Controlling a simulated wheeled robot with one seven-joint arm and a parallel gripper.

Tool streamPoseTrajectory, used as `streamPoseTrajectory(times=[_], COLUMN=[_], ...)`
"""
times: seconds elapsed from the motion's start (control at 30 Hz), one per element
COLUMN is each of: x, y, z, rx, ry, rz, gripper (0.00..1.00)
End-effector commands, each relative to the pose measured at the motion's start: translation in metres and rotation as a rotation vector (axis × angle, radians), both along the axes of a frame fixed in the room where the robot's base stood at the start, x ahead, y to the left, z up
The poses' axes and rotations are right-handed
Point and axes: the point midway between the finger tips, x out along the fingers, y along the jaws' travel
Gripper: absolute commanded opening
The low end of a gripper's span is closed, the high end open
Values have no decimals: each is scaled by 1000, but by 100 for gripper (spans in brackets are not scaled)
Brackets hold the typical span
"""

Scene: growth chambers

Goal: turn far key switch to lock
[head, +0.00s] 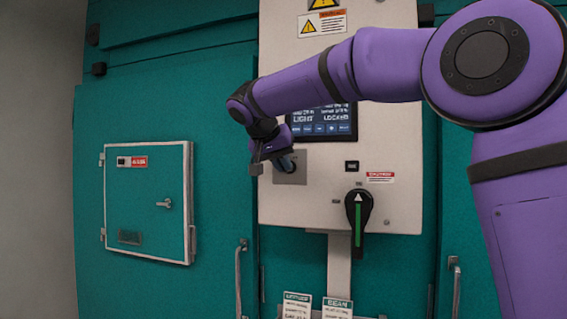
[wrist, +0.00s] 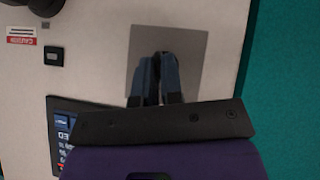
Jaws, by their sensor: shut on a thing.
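A square grey plate (head: 291,175) is set in the pale control panel, below and left of a display; it also shows in the wrist view (wrist: 192,62). My gripper (head: 284,163) is at this plate, its dark blue fingers (wrist: 157,82) close together and pointing at it. The fingers are shut on the key of the key switch there. The key and the switch face are hidden behind the fingers, so I cannot tell the key's angle.
The display (head: 322,121) is partly behind my arm. A black rotary handle (head: 358,215) with a green stripe stands upright at lower right. A small hatch (head: 146,203) with a latch is on the teal wall at left. Door handles (head: 239,280) are lower down.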

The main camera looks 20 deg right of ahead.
Motion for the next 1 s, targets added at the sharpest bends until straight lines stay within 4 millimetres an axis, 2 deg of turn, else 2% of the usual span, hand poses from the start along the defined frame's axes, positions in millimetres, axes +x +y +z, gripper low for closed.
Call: streamPoseTrajectory(times=[0.03, 0.4, 1.0], x=[2, 3, 3], y=[0, 1, 0], z=[-6, -6, -5], rx=[-31, -190, -230], ry=[33, 148, 176], rz=[-2, -4, -4], gripper=[0, 0, 0])
